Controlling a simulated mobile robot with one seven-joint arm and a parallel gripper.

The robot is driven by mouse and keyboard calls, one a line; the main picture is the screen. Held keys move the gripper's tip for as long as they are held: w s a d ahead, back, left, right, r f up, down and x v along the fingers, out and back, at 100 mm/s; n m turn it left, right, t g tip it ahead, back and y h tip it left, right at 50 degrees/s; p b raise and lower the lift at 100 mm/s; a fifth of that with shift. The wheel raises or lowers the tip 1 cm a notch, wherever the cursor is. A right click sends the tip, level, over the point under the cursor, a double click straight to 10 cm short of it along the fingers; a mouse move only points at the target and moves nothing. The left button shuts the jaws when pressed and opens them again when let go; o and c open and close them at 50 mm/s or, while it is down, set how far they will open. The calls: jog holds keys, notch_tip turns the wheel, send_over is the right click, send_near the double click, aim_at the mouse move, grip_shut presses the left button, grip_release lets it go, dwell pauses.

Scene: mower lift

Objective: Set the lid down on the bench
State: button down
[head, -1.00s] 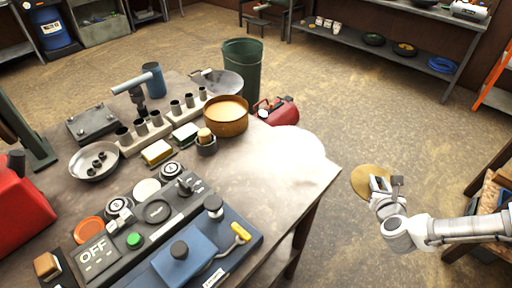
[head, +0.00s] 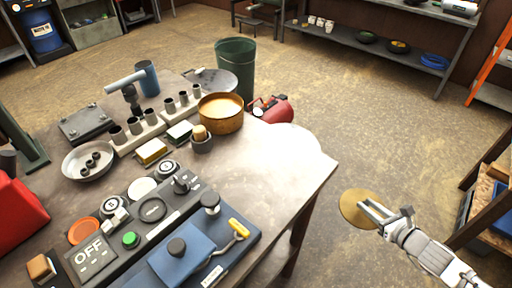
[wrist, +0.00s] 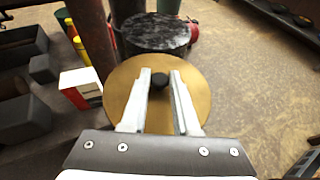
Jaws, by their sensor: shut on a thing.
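The lid is a flat, gold-brown disc (head: 352,212) off the right edge of the bench, with floor behind it. My gripper (head: 374,213) is shut on its black knob. The wrist view shows the lid's face (wrist: 118,92) and the knob between the two fingers of my gripper (wrist: 161,78). The bench (head: 245,185) is a worn grey-brown table to the left of the lid. A gap shows between the lid and the bench edge in the head view.
The bench's right part is bare and brightly lit. An open round orange-brown pan (head: 221,121) stands behind it. A blue fixture with a yellow handle (head: 239,228) sits near the front edge. A shelf with a blue bin (head: 503,213) is at the right.

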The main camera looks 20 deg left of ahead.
jog(key=shift+s+a+r+n+g+y, duration=0.1)
jog(key=shift+a+r+n+g+y, duration=0.1)
jog(key=shift+r+n+g+y, duration=0.25)
jog(key=shift+a+r+n+g+y, duration=0.15)
jog(key=shift+n+g+y, duration=0.1)
jog(key=shift+n+g, duration=0.3)
jog(key=shift+a+r+n+g+y+b, duration=0.2)
jog(key=shift+r+n+g+y+b, duration=0.15)
jog(key=shift+r+n, duration=0.25)
jog(key=w+r+n+g+y, duration=0.2)
jog(key=w+r+n+g, duration=0.15)
jog(key=r, duration=0.75)
jog(key=s+a+r+n+g+p, duration=0.1)
jog(key=s+a+r+n+g, duration=0.1)
jog(key=a+r, duration=0.55)
jog(key=s+a+r+n+g+p, duration=0.15)
jog(key=a+r, duration=0.35)
jog(key=a, duration=0.5)
jog(key=b, duration=0.2)
send_over(272, 162)
jog(key=shift+g+y, duration=0.25)
jog(key=shift+g, duration=0.2)
notch_tip(272, 162, down, 7)
jog(key=shift+f, duration=0.1)
notch_tip(272, 162, down, 4)
jog(key=shift+r+b, duration=0.1)
jog(key=shift+b, duration=0.25)
jog(key=c, duration=0.7)
grip_release()
jog(key=shift+o, duration=0.2)
